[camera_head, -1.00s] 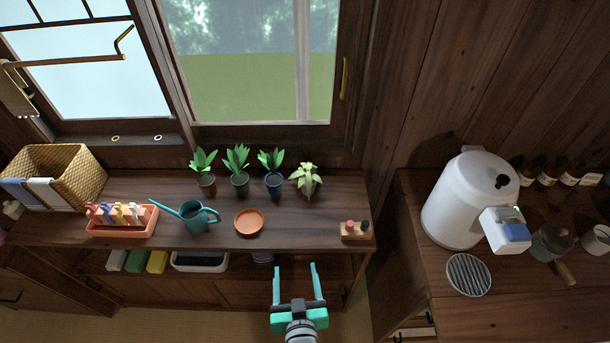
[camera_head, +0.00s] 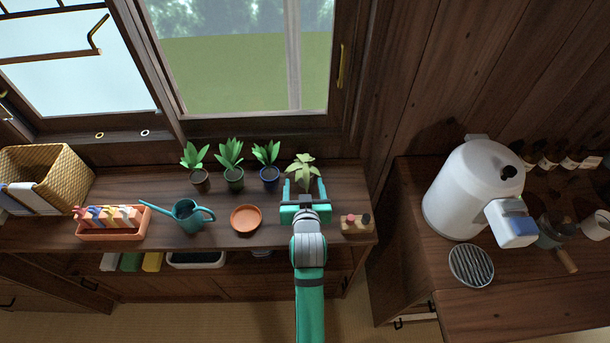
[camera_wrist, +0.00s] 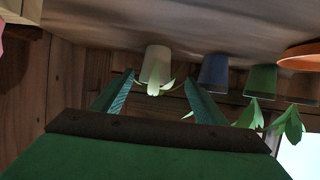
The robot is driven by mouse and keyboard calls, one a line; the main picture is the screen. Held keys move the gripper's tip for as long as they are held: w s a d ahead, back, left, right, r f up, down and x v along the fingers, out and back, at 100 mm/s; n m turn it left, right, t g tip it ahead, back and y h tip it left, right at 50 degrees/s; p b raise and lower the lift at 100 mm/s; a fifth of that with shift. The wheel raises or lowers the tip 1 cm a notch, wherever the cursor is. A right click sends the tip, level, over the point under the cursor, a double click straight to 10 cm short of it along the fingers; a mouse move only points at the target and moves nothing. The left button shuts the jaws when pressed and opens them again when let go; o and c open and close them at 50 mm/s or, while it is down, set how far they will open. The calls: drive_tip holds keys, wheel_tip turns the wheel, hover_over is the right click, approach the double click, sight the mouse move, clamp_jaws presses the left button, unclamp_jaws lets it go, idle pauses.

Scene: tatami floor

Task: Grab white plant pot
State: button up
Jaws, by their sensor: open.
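The white plant pot (camera_wrist: 156,62) stands on the shelf top and looks upside down in the wrist view. It holds a pale green leafy plant (camera_head: 302,168), the rightmost of the row in the head view. There my gripper mostly hides the pot. My gripper (camera_head: 304,184) is open, with one teal finger to each side of the pot in the picture. In the wrist view, the fingertips (camera_wrist: 159,79) flank the pot with gaps on both sides. I cannot tell whether the pot is between the tips or just beyond them.
A blue pot (camera_head: 269,174), a green pot (camera_head: 234,182) and a brown pot (camera_head: 200,182) stand to the left. An orange saucer (camera_head: 246,218) and teal watering can (camera_head: 188,216) are nearer the front. A small wooden block (camera_head: 356,224) sits right of my gripper.

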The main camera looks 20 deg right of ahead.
sight(305, 174)
drive_tip(key=shift+d+r+x, duration=0.1)
drive_tip(key=shift+d+x, duration=0.05)
drive_tip(key=shift+x, duration=1.4)
drive_tip(key=shift+d+r+x, duration=0.15)
drive_tip(key=shift+d+x, duration=0.05)
drive_tip(key=shift+x, duration=1.4)
drive_tip(key=shift+c, duration=0.6)
drive_tip(key=c, duration=1.1)
